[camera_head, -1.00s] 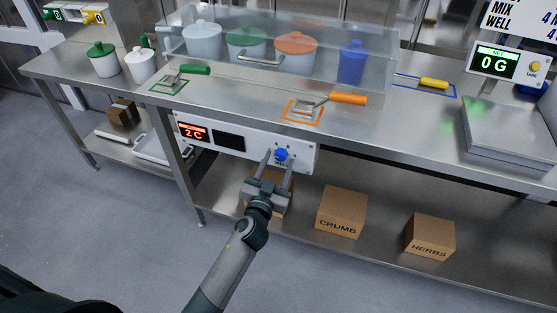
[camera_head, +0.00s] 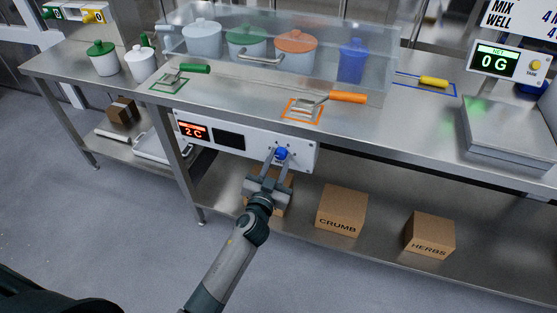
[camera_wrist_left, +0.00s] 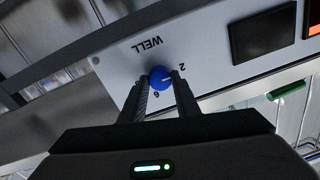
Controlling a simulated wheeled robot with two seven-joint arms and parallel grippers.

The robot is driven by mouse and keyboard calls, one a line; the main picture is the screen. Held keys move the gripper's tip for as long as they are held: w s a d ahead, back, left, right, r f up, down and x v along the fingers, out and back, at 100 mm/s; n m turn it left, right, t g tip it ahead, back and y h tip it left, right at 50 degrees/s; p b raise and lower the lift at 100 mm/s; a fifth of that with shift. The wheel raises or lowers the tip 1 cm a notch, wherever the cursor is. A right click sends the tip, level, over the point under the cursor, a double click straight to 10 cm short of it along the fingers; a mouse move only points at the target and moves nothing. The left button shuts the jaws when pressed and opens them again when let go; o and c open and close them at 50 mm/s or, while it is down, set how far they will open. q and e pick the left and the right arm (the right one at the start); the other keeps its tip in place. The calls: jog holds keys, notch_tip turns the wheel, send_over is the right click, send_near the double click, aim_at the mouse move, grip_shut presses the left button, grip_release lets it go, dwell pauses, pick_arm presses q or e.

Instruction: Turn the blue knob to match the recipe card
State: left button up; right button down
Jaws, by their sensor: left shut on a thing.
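The blue knob (camera_head: 282,153) is on the white control panel (camera_head: 300,150) at the front of the counter. My left gripper (camera_head: 276,157) comes up from below and is shut on the knob. In the left wrist view the blue knob (camera_wrist_left: 161,78) sits between the two fingertips (camera_wrist_left: 160,82), with the word WELL and the numbers 2 and 6 on the panel around it. A red display (camera_head: 193,131) on the panel reads 2 C. The recipe card (camera_head: 515,18) is cut off at the top right; MIX, WELL and parts of numbers show. My right gripper is not in view.
A clear cover (camera_head: 300,50) stands over several lidded pots on the counter. Spatulas with green (camera_head: 195,69), orange (camera_head: 348,97) and yellow (camera_head: 433,82) handles lie there. A scale (camera_head: 510,130) reads 0 G. Boxes marked CRUMB (camera_head: 341,208) and HERBS (camera_head: 430,236) sit on the lower shelf.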

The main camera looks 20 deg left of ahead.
pick_arm(q)
jog(key=shift+m, duration=0.4)
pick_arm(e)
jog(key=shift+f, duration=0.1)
pick_arm(q)
jog(key=shift+f+m+b, duration=0.1)
jog(key=shift+m+b, duration=0.25)
jog(key=shift+m, duration=1.45)
jog(key=m, duration=0.2)
jog(key=shift+m+b, duration=0.35)
jog(key=shift+m, duration=0.95)
jog(key=shift+m+h, duration=0.4)
jog(key=shift+m, duration=0.8)
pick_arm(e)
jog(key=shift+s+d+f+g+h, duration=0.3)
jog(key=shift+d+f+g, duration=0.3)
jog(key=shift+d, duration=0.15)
pick_arm(q)
jog(key=shift+m, duration=0.3)
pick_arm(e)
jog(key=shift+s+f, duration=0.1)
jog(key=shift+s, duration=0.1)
